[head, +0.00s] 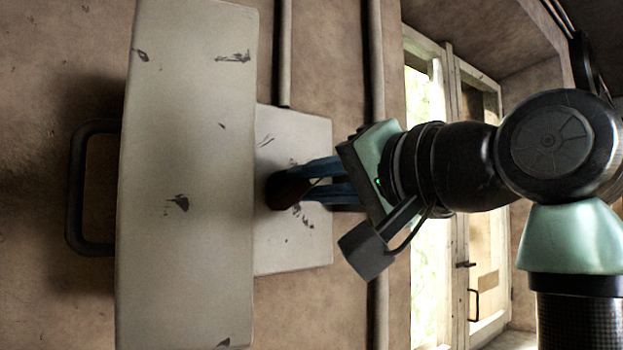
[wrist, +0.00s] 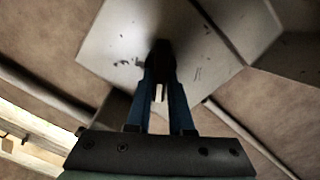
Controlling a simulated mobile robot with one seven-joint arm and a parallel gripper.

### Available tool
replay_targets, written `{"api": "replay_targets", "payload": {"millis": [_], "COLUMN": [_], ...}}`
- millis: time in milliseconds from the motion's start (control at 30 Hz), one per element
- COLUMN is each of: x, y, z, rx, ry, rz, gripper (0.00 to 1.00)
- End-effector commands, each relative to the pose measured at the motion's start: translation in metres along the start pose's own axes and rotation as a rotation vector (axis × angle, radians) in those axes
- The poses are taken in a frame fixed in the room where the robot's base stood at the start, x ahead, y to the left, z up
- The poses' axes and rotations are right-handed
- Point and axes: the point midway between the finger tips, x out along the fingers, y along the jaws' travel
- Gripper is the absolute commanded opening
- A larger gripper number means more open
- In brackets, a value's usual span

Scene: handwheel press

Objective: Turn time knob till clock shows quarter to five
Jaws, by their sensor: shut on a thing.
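A dark round knob (head: 286,191) sticks out of the side face of a grey box with chipped paint (head: 293,250). The knob also shows in the wrist view (wrist: 160,52), partly hidden by the fingers. My gripper (head: 306,184) comes from the right, and its two blue fingers are shut on the knob. In the wrist view the fingertips (wrist: 160,72) sit on both sides of it. No clock face or hands show in either view, so the time shown cannot be read.
A large pale panel (head: 187,170) stands left of the knob, with a black handle (head: 92,248) at its far side. Pipes (head: 376,60) run along the brown wall. A glazed door (head: 485,250) is behind my arm.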

Motion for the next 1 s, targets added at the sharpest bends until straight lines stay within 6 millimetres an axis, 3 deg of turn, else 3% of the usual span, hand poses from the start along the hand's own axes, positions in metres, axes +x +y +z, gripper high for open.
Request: {"api": "replay_targets", "payload": {"millis": [767,800,933,1000], "x": [0.0002,0.0002,0.0001,0.0001], "y": [0.0000,0.0000,0.0001,0.0002], "z": [0.0001,0.0001,0.0001,0.0001], "rx": [0.100,0.100,0.100,0.100], "ry": [0.000,0.000,0.000,0.000], "rz": [-0.002,-0.002,-0.001,-0.001], "gripper": [0.00,0.25,0.49,0.50]}}
